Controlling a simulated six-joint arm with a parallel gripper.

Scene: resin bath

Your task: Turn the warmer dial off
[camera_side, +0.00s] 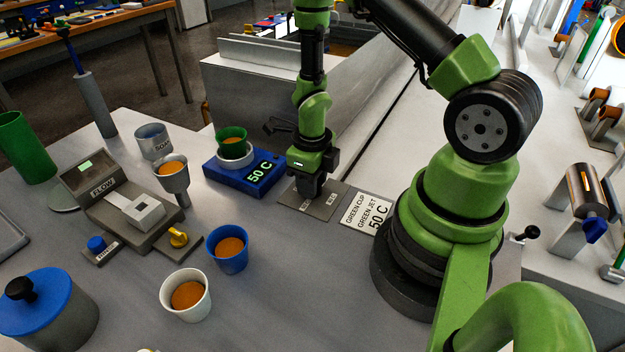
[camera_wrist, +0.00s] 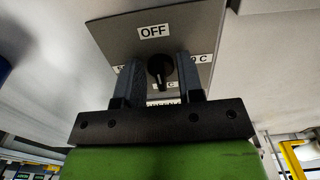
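The warmer dial (camera_wrist: 160,70) is a round black knob on a grey plate (camera_wrist: 200,28). In the wrist view an OFF label is above it, and partly hidden temperature labels lie left, right and below. A pale mark on the knob seems to face down, away from OFF. My gripper (camera_wrist: 160,77) is over the plate with one finger each side of the knob; the fingers look apart, with narrow gaps. In the side view my gripper (camera_side: 311,190) hides the knob, and the plate (camera_side: 328,207) shows beneath. The blue warmer (camera_side: 222,176), with a 50 C label, stands left of it.
A green cup (camera_side: 231,133) sits in a holder on the warmer. A card (camera_side: 367,214) reading green cup, green jet, 50 C lies right of the plate. Blue (camera_side: 228,262) and white (camera_side: 171,300) cups, and a flow stand (camera_side: 120,214), are to the left.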

